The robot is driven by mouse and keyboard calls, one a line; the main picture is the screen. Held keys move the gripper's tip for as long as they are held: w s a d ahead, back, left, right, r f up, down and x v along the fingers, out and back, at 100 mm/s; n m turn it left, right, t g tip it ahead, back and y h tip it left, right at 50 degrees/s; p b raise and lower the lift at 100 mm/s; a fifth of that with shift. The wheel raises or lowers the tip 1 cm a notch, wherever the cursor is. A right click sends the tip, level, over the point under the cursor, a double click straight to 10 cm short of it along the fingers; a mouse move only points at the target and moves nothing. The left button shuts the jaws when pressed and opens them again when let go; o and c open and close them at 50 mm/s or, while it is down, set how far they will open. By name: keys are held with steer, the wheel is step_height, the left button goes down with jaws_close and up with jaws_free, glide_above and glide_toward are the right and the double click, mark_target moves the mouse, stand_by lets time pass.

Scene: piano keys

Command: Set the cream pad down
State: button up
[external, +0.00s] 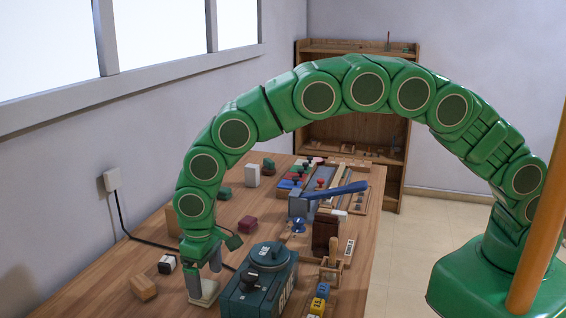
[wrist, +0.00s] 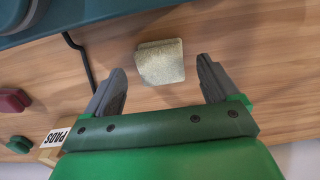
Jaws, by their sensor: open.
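The cream pad (wrist: 161,62) is a small, pale, rough-surfaced block lying on the wooden tabletop in the wrist view. In the external view the pad (external: 205,293) shows low beneath my gripper (external: 204,280), beside the dark teal machine. My gripper (wrist: 164,84) is open, its two grey fingers wide apart. In the wrist view the pad lies just beyond and between the fingertips, with bare wood showing on both sides, so neither finger touches it there. The exact height of the fingertips over the table is hard to tell.
The dark teal machine (external: 262,282) stands close on the right. A wooden block (external: 143,287) and a black-and-white block (external: 167,264) lie to the left. A maroon block (external: 248,225) sits farther back. A wooden block labelled PADS (wrist: 55,143) and a black cable (wrist: 79,58) show in the wrist view.

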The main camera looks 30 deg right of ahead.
mark_target(208, 288)
step_height(208, 288, up, 9)
stand_by(0.3)
steer(key=shift+d, duration=0.1)
steer(key=w+d+r+m, duration=0.1)
steer(key=w+d+r, duration=0.3)
steer(key=d, duration=0.5)
steer(key=w+d+r+m, duration=0.1)
steer(key=w+d+r, duration=0.25)
steer(key=d, duration=0.55)
steer(key=w+d+r+m, duration=0.1)
steer(key=w+d+r, duration=0.3)
steer(key=d, duration=0.5)
steer(key=d+r+m, duration=0.2)
steer(key=d, duration=1.1)
steer(key=s+d+r+m+g, duration=0.1)
steer(key=s+d, duration=0.3)
steer(key=d, duration=0.5)
steer(key=s+d+r+m, duration=0.1)
steer(key=s+d, duration=0.4)
steer(key=d, duration=0.3)
steer(key=s+d+f+m, duration=0.1)
steer(key=s+d, duration=0.4)
steer(key=s, duration=0.3)
steer(key=s+d+f+m, duration=0.1)
steer(key=s+d, duration=0.4)
steer(key=s, duration=0.2)
steer(key=shift+s+g, duration=0.35)
steer(key=shift+g, duration=0.05)
